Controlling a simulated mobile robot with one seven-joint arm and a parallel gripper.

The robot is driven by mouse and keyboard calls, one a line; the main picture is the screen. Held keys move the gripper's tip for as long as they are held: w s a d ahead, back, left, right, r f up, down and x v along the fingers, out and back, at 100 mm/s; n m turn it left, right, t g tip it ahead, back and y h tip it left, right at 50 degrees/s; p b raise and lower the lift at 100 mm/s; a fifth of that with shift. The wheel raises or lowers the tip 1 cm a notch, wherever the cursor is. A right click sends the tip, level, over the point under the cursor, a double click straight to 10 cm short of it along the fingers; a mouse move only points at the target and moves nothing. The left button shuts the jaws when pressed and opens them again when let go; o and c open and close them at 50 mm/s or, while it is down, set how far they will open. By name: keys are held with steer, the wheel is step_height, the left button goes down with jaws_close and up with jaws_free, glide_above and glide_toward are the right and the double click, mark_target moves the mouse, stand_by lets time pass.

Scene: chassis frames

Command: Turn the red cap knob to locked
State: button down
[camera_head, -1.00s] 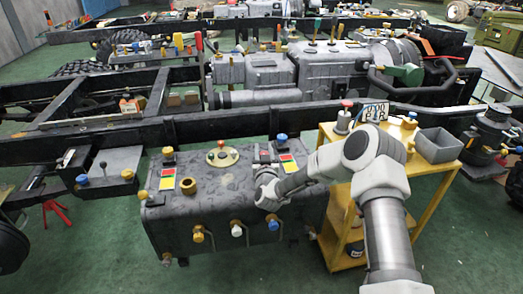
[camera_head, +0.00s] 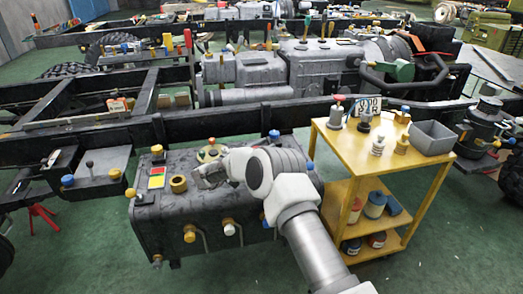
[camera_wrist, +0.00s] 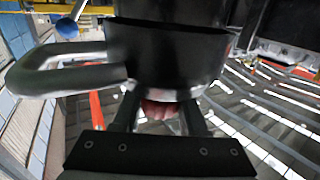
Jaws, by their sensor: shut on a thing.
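A dull red piece (camera_wrist: 160,109), which looks like the red cap knob, sits between the fingers of my gripper (camera_wrist: 160,118) in the wrist view. The fingers are shut on it. A dark rounded body with a grey loop (camera_wrist: 165,55) covers its far side, so its turn position cannot be read. In the head view my gripper (camera_head: 203,178) is low over the top of the dark tank (camera_head: 160,222), beside a brass ring (camera_head: 178,184). A pale round dial (camera_head: 211,152) lies just behind it. My arm hides the tank's right part.
A yellow trolley (camera_head: 347,172) stands right of the tank with a grey bin (camera_head: 433,138) and several small fittings on top. A long black chassis rail (camera_head: 235,122) runs behind the tank. Yellow and white knobs (camera_head: 190,233) stick out of the tank's front. Green floor lies open in front.

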steer(key=shift+s+d+f+m+g+h+b, duration=0.1)
steer(key=shift+s+m+g+h+b, duration=0.05)
steer(key=shift+m+g+h+b, duration=0.65)
steer(key=shift+s+d+m+g+h+b, duration=0.15)
steer(key=shift+m+g+h+b, duration=0.4)
steer(key=shift+g, duration=0.45)
steer(key=shift+m+g+b, duration=0.3)
steer(key=shift+m+g, duration=0.05)
steer(key=shift+g, duration=0.05)
steer(key=shift+c, duration=2.3)
jaws_free()
steer(key=shift+s+a, duration=0.15)
